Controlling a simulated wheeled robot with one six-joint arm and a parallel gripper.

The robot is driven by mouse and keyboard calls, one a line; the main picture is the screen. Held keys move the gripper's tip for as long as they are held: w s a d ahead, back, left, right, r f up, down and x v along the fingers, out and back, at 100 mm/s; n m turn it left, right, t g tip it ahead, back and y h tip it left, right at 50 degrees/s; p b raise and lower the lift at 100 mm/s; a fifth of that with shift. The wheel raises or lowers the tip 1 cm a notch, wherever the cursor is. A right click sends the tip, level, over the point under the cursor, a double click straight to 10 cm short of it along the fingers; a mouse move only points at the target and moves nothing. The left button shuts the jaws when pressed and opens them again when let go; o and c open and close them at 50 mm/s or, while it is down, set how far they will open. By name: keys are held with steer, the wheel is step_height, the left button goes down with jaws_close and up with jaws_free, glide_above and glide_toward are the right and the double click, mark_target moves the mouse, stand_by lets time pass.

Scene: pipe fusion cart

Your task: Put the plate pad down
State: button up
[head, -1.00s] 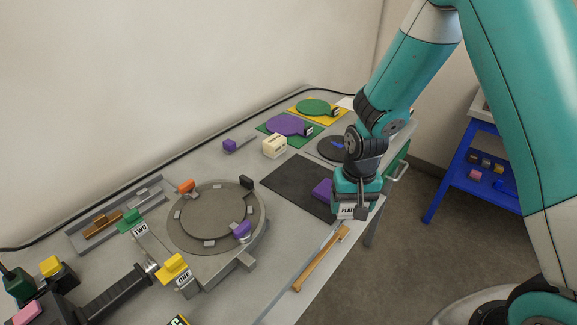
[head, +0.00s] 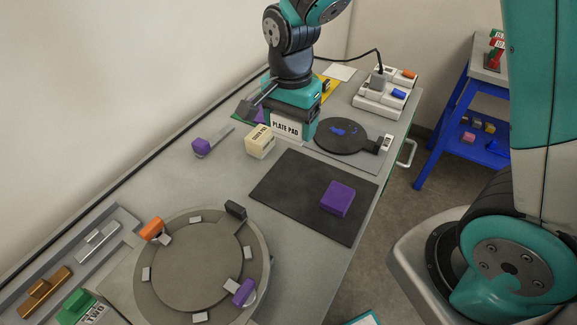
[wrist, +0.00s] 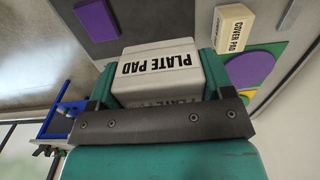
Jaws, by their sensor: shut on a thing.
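The plate pad (head: 286,128) is a pale block with a black "PLATE PAD" label. It also fills the middle of the wrist view (wrist: 160,68). My gripper (wrist: 160,85) is shut on it, with a teal finger at each side. In the head view my gripper (head: 292,100) is at the back of the bench, behind the black mat (head: 290,180) and just left of a dark round plate with blue marks (head: 340,135). I cannot tell whether the pad touches the surface beneath it.
A cream "COVER PAD" block (head: 260,142) stands close at the left of the plate pad. A purple block (head: 338,198) lies on the black mat. A white power strip (head: 385,98) is at the back right. A round grey fixture (head: 200,265) fills the front left.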

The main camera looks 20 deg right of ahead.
mark_target(290, 180)
step_height(290, 180, down, 14)
steer(key=shift+r+p, duration=0.15)
steer(key=shift+p, duration=0.35)
steer(key=shift+f, duration=0.2)
steer(key=o, duration=0.9)
steer(key=shift+r, duration=0.2)
step_height(290, 180, up, 12)
steer(key=shift+f+b, duration=0.1)
steer(key=shift+b, duration=0.75)
steer(key=s+a+r+n+y, duration=0.2)
steer(key=s+r+n, duration=0.4)
steer(key=s+n, duration=0.3)
steer(key=s+a+r+n+y, duration=0.2)
steer(key=s+r+n, duration=0.5)
steer(key=s+n, duration=0.1)
steer(key=shift+s+n, duration=0.4)
steer(key=shift+s, duration=0.25)
